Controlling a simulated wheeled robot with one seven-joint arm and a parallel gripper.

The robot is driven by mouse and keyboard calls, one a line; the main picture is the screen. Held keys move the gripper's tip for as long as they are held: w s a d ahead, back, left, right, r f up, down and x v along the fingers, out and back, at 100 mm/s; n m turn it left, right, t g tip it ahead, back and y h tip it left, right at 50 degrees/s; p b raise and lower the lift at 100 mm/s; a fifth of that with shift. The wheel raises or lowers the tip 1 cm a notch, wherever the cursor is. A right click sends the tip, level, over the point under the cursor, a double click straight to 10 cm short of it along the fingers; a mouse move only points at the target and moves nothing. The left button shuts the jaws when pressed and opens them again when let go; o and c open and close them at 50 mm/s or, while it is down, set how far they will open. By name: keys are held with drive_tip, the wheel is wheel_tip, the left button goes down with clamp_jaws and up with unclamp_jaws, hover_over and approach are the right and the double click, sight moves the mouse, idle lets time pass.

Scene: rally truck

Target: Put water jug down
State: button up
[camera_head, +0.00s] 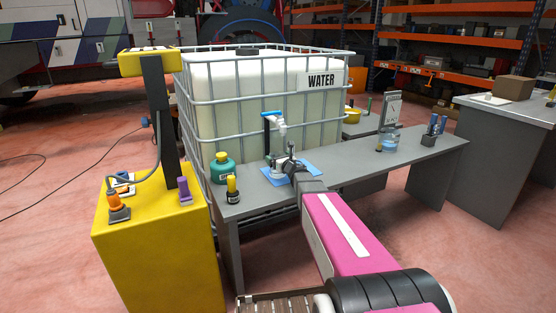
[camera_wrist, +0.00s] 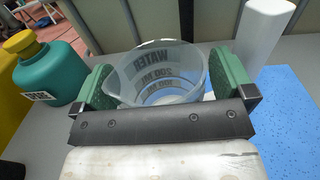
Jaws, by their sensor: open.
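The water jug (camera_wrist: 160,70), a clear measuring jug with dark markings reading "WATER" and "200 ml", stands between the green pads of my gripper (camera_wrist: 163,84) in the wrist view. My gripper is open, with one pad on each side of the jug. I cannot tell whether the pads touch it. In the head view my gripper (camera_head: 285,163) is low over the blue mat (camera_head: 312,167) on the grey bench (camera_head: 350,168), below the blue-handled tap (camera_head: 273,116). The jug is largely hidden there by my gripper. The jug's base is hidden in the wrist view.
A green bottle with a yellow cap (camera_head: 222,168) stands left of my gripper, with a small dark yellow-topped bottle (camera_head: 232,190) nearer. The caged water tank (camera_head: 215,95) rises behind. The bench between is largely clear.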

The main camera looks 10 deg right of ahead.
drive_tip(key=v, duration=1.2)
